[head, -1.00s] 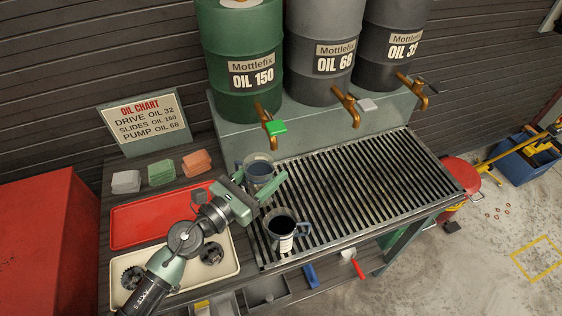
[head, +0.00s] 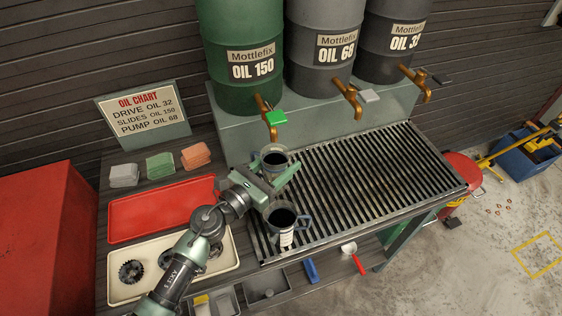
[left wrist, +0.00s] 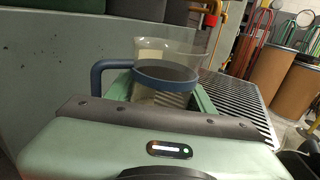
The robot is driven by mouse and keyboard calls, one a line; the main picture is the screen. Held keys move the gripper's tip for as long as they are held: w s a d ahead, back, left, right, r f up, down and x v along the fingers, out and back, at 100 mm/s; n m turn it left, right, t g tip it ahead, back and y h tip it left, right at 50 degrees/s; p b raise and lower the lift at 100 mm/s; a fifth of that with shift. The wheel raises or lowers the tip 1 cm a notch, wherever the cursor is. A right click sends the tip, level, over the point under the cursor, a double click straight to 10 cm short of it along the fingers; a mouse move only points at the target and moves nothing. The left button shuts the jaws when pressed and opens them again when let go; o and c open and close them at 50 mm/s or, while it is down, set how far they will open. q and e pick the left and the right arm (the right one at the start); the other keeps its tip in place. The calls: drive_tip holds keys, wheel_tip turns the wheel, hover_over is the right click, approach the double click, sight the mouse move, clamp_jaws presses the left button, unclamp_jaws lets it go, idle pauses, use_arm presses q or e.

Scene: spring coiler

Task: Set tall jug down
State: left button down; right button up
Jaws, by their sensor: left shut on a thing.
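The held jug (head: 275,156) is clear-walled with a blue-grey band and handle, and dark inside. My left gripper (head: 275,176) is shut around it at the grate's back left, near the green-handled tap. In the left wrist view the jug (left wrist: 167,72) looks upright between the green fingers, its handle on the left. Its base is hidden, so I cannot tell whether it touches the grate (head: 365,185). A second jug (head: 283,222) with dark contents and a white label stands on the grate's front left, close to my gripper. My right gripper is out of view.
The green-handled tap (head: 273,122) of the OIL 150 drum (head: 240,60) hangs just behind the held jug. A red tray (head: 160,215) and a cream tray with gears (head: 225,262) lie left. The grate's middle and right are clear.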

sight(266, 176)
use_arm(q)
drive_tip(key=c, duration=0.6)
unclamp_jaws()
drive_tip(key=shift+o, duration=0.2)
drive_tip(key=shift+s+a+r, duration=0.1)
drive_tip(key=b+v, duration=0.2)
drive_tip(key=v, duration=0.8)
drive_tip(key=shift+s+a, duration=0.25)
drive_tip(key=shift+s+a+r, duration=0.1)
drive_tip(key=shift+s+a, duration=0.25)
drive_tip(key=shift+s, duration=0.05)
